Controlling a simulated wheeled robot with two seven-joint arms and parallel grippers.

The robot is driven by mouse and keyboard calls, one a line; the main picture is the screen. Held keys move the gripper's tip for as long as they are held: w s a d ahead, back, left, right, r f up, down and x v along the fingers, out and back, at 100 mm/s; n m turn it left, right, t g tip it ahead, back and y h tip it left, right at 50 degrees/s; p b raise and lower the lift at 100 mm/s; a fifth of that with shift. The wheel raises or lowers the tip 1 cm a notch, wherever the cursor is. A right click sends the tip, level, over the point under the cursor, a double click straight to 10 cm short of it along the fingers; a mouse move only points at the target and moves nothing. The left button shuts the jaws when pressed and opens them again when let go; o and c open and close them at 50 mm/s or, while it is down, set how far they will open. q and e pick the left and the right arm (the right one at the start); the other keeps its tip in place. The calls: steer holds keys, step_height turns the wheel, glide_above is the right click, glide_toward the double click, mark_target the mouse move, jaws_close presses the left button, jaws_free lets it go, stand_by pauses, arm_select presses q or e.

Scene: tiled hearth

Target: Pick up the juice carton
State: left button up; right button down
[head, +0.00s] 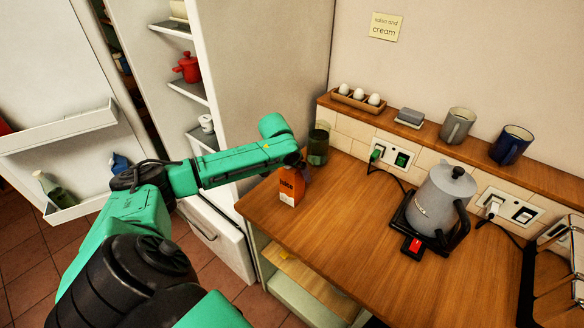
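The orange juice carton (290,187) stands upright on the wooden counter (350,210), near its left end. My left arm reaches in from the lower left. Its dark gripper end (303,164) is at the top of the carton and covers part of it. The fingers are mostly hidden, so I cannot tell whether they are open or touching the carton. My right gripper is not in view.
A dark green glass jar (318,146) stands just behind the carton. A grey kettle (438,205) sits on its base to the right. A shelf (425,133) with eggs and mugs runs along the wall. An open fridge (198,92) is at left.

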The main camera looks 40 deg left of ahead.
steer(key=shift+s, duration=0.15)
